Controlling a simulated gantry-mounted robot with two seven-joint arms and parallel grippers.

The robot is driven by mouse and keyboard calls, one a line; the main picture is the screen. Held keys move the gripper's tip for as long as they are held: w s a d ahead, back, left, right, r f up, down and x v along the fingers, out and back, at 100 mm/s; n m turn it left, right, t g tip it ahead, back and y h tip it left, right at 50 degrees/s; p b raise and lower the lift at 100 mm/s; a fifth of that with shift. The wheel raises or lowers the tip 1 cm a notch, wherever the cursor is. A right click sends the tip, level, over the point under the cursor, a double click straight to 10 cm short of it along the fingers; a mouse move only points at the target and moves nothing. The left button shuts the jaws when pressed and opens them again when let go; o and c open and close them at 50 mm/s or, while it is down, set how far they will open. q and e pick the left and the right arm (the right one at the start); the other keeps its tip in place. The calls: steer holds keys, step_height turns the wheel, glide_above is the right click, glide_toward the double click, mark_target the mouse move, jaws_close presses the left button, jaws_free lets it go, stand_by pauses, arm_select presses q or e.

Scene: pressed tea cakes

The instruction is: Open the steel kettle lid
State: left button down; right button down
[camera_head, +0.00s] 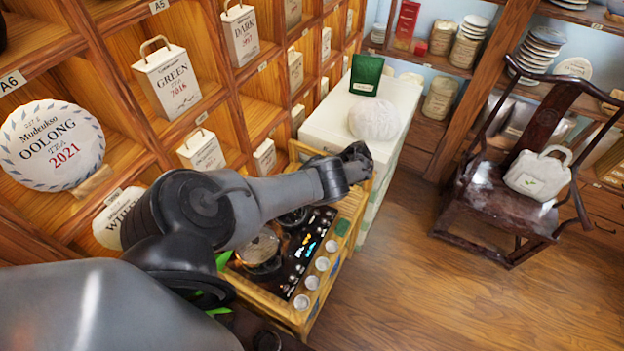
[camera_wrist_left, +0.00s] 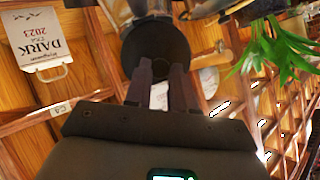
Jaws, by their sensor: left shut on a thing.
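My left arm reaches from the lower left across the tea tray (camera_head: 338,254) in the head view, with its dark gripper end (camera_head: 357,160) over the tray's far end. In the left wrist view, my left gripper's two fingers (camera_wrist_left: 165,72) reach to a dark round disc (camera_wrist_left: 156,50), which looks like the kettle lid, and are shut on it. The finger contact is partly hidden. A round steel or glass vessel (camera_head: 260,250) stands on the tray beneath my arm. I cannot tell whether it is the kettle. My right gripper is not in view.
Several small white cups (camera_head: 322,264) line the tray's right edge. A white cabinet (camera_head: 335,118) behind bears a round wrapped cake (camera_head: 374,119) and a green box (camera_head: 366,74). Shelves stand close on the left; open floor (camera_head: 400,270) and a chair (camera_head: 510,185) lie right.

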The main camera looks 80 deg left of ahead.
arm_select(q)
steer(key=c, duration=0.9)
jaws_free()
steer(key=shift+c, duration=0.2)
steer(key=shift+w, duration=0.1)
steer(key=b+v, duration=0.3)
steer(key=v, duration=0.7)
steer(key=shift+w+r, duration=0.15)
steer(key=shift+w, duration=0.05)
